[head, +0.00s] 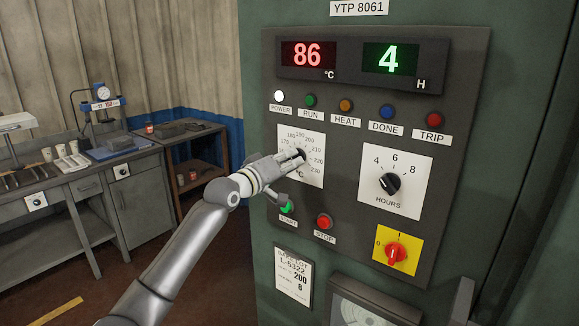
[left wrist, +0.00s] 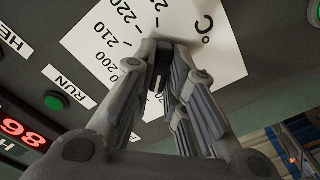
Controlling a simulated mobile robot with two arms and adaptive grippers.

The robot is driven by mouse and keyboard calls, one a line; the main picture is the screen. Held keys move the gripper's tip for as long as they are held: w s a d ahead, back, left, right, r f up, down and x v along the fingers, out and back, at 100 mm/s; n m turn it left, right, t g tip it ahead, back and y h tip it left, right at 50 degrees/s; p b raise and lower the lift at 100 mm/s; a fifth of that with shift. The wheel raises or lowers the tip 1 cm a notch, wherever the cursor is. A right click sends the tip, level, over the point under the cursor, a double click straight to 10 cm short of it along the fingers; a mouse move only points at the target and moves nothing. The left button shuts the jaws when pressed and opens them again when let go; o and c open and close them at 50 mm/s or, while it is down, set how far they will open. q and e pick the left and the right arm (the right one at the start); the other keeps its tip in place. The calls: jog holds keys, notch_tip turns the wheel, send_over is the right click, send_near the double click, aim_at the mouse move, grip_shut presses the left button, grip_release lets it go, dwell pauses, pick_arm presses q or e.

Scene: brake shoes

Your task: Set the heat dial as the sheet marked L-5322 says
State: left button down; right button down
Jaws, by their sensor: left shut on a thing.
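The heat dial plate (head: 313,176) is a white °C scale on the oven's grey panel; it also fills the top of the left wrist view (left wrist: 220,60). My left gripper (head: 297,158) is shut on the dark heat dial knob (head: 299,153). In the left wrist view the knob (left wrist: 158,72) sits between the fingertips. The fingers hide part of the knob and scale, so I cannot tell its exact setting. The sheet marked L-5322 (head: 293,277) is below the panel and shows 200 and 8. My right gripper is not in view.
Displays read 86 °C (head: 307,55) and 4 H (head: 390,59). The white power lamp (head: 279,96) is bright. The hours dial (head: 390,183), a red switch on yellow (head: 396,251) and green start (head: 287,208) and red stop (head: 324,222) buttons are close by. A workbench (head: 75,170) stands left.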

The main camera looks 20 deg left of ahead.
pick_arm(q)
jog(key=shift+f+m, duration=0.15)
jog(key=shift+m, duration=3.45)
jog(key=shift+f+m, duration=0.1)
jog(key=shift+m, duration=3.5)
jog(key=c, duration=1.6)
grip_release()
jog(key=shift+o, duration=0.7)
jog(key=shift+r, duration=0.15)
jog(key=shift+s, duration=0.1)
